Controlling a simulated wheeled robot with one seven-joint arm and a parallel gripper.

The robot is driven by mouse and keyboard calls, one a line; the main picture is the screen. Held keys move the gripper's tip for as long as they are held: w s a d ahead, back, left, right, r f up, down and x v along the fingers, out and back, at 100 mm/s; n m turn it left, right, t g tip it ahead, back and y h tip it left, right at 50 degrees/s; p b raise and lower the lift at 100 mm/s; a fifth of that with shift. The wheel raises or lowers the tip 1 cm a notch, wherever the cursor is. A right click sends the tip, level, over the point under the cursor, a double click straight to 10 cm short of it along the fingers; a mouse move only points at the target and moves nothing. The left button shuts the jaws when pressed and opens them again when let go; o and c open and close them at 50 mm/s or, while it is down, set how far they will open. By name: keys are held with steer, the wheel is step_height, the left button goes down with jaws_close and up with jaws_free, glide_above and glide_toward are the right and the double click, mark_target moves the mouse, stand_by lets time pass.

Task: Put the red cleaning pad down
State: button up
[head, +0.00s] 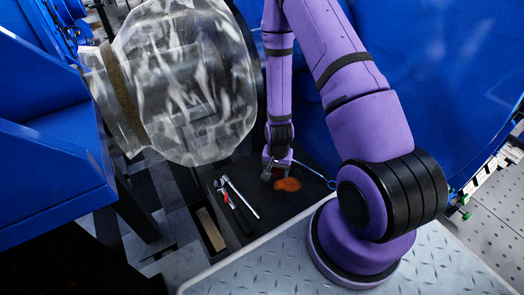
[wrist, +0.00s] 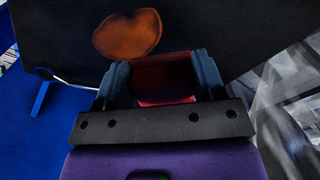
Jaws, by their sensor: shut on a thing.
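My gripper (head: 275,173) reaches down low over a dark tray surface (head: 268,222). In the wrist view my gripper (wrist: 163,76) has its two fingers on either side of a dark red block, the red cleaning pad (wrist: 163,80), and is shut on it. The pad is mostly hidden by the gripper in the head view. An orange-brown heart-shaped patch (head: 288,184) lies on the dark surface just beside the gripper; it also shows beyond the fingers in the wrist view (wrist: 128,35). I cannot tell whether the pad touches the surface.
A silver wrench-like tool (head: 240,197) and a red-and-black tool (head: 227,192) lie left of the gripper. A blue ring-ended tool (head: 318,174) lies to the right. A large clear wrapped part (head: 185,80) hangs at upper left. Blue panels (head: 410,60) stand behind.

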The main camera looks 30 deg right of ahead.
glide_above(259, 159)
steer(key=shift+f, duration=2.4)
steer(key=shift+s, duration=0.1)
steer(key=o, duration=0.9)
steer(key=shift+f, duration=0.1)
step_height(259, 159, up, 12)
